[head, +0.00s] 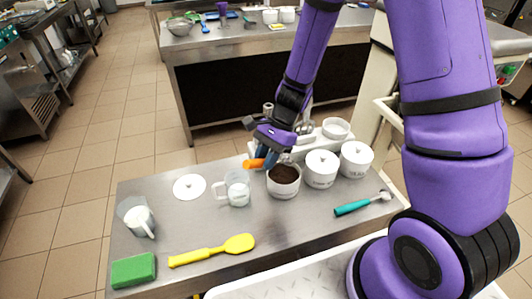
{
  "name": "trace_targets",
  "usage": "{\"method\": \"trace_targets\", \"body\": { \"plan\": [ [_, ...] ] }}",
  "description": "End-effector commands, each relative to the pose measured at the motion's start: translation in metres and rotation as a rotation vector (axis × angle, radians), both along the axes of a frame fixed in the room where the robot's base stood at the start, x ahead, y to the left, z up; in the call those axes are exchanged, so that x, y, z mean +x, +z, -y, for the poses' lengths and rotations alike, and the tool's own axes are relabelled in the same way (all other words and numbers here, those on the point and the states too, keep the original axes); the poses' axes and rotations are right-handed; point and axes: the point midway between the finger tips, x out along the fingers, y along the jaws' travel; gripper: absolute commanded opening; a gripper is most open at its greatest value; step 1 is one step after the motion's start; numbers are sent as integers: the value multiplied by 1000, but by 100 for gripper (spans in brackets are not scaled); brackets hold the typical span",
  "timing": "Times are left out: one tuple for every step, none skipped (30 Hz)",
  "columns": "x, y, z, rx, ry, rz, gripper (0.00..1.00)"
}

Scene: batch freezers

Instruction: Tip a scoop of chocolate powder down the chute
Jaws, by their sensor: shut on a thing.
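An open white canister (283,190) of dark brown powder (284,174) stands near the back middle of the steel table. My gripper (263,155) is at its back left rim, pointing down. It is shut on a tool with an orange handle (253,163), seemingly a scoop. The handle sticks out to the left. The scoop's bowl end is small and partly hidden by the gripper; I cannot tell whether it holds powder. I cannot clearly make out the chute; a pale machine part (306,128) behind the gripper is partly covered by my arm.
Two lidded white canisters (321,169) (356,160) stand to the right. A white lid (189,187), clear jug (237,188), cup (138,221), green sponge (133,271), yellow spoon (212,251) and teal-handled scoop (361,204) lie around. The table's middle front is clear.

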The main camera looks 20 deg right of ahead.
Motion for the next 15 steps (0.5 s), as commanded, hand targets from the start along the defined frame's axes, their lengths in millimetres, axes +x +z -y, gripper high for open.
{"method": "trace_targets", "body": {
  "plan": [
    [0, -4, 0, -1, 0, -2, 0],
    [-1, -5, 0, -1, 0, -2, 0],
    [-1, -8, 0, -1, 0, -1, 0],
    [-1, -9, -1, 0, -1, -2, 0],
    [-1, -11, -1, 0, -1, -2, 0],
    [0, -13, 0, 0, -1, -2, 0],
    [0, -15, 0, 0, -1, -2, 0],
    [0, -17, 0, 0, -1, -2, 0],
    [0, -19, 1, -1, 0, -1, 0],
    [1, -21, 1, -1, -1, -2, 0],
    [1, -23, 1, -1, -2, -1, 0],
    [1, -25, 2, -1, -2, -1, 0],
    [1, -27, 2, -1, -1, -2, 0],
    [1, -29, 2, -1, -1, -2, 0],
    [1, -31, 3, 0, -2, -1, 0]
  ]
}}
